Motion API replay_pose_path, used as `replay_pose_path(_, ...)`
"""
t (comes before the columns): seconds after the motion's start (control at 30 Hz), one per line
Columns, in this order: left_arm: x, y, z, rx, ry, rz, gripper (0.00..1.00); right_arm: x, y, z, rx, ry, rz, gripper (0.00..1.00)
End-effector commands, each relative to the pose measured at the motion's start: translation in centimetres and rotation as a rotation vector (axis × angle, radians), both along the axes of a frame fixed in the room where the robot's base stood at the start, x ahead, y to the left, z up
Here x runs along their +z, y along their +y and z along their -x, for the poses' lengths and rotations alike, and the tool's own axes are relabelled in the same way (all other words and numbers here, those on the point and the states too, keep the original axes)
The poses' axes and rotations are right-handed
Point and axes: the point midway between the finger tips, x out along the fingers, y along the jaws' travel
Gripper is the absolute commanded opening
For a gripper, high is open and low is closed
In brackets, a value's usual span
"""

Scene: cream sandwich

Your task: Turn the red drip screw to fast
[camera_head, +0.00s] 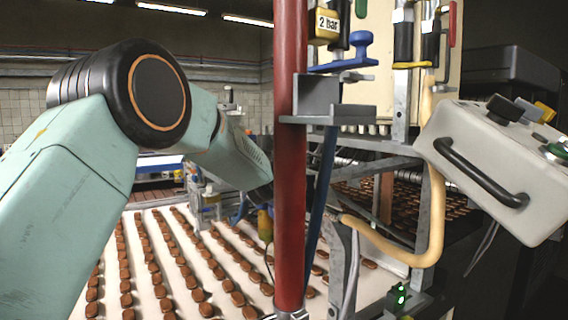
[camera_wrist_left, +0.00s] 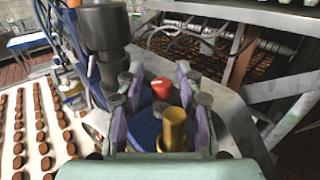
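The red drip screw (camera_wrist_left: 161,88) shows in the left wrist view as a small red knob with a pale mark. It stands between the far ends of the fingers of my left gripper (camera_wrist_left: 155,86), which are spread, one on each side. I cannot tell whether either finger touches it. Nearer the wrist, a yellow knob (camera_wrist_left: 175,128) and a blue round part (camera_wrist_left: 143,124) also lie between the fingers. In the head view my left arm reaches in from the left, and its gripper is hidden behind the red post. My right gripper is not in view.
The red post (camera_head: 290,180) stands upright close in front. A grey control box (camera_head: 490,165) with a black handle is at right. A dark cylinder (camera_wrist_left: 104,40) stands beside the left gripper. Rows of brown biscuits lie on the white conveyor (camera_head: 150,285) below.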

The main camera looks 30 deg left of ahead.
Motion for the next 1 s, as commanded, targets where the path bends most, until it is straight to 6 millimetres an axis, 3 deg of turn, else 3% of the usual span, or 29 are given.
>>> replay_pose_path(0.4,0.02,-0.03,0.01,0.000,0.000,0.000,0.00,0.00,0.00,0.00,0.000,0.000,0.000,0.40)
replay_pose_path(1.0,0.14,-0.03,-0.02,0.118,-0.002,-0.002,0.00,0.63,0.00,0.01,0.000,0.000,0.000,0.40)
